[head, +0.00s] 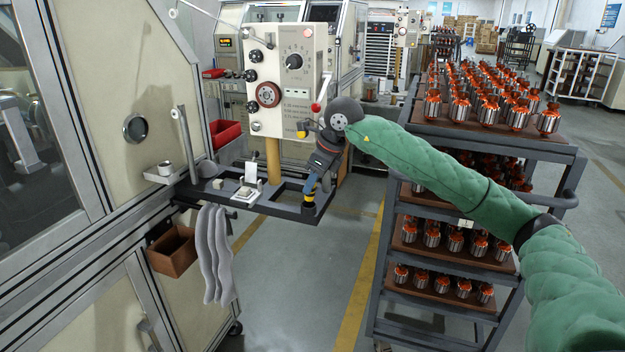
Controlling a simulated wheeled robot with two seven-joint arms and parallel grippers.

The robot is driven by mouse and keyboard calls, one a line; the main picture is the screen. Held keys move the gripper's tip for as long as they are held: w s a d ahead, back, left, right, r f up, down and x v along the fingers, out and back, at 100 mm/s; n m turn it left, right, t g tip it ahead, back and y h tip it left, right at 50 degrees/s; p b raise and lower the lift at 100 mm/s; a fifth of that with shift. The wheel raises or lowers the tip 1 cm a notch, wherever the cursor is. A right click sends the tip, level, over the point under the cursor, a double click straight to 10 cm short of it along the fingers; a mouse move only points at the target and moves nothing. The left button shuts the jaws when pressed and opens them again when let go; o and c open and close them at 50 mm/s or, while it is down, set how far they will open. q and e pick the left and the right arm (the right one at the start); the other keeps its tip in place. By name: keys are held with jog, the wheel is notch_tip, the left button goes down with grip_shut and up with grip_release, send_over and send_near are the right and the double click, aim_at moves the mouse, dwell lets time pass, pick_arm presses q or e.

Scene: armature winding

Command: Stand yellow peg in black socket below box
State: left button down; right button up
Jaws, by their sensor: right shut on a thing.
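My right gripper (309,188) points down at the right front corner of the dark metal shelf frame. It is shut on a small yellow peg (309,197), which shows just below the fingers. The peg looks about upright, right above a small black socket (308,209) at the frame's corner. I cannot tell whether the peg's lower end is inside the socket or just over it. The cream control box (290,75) with dial and knobs is above and to the left. My left gripper is not in view.
A yellow post (273,160) stands under the box. The dark frame (270,206) carries a small white device (247,190). A red bin (226,133) is to the left, grey gloves (214,250) hang in front. A cart (480,140) with several armatures stands right, beneath my green arm.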

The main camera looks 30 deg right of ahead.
aim_at(312, 197)
jog(key=shift+f+b, duration=0.1)
jog(key=shift+b, duration=0.2)
dwell(1.1)
jog(key=shift+f+b, duration=0.4)
jog(key=shift+b, duration=0.1)
dwell(0.3)
jog(key=shift+f+b, duration=0.8)
jog(key=shift+f, duration=0.25)
dwell(0.6)
jog(key=o, duration=0.9)
jog(key=shift+o, duration=0.2)
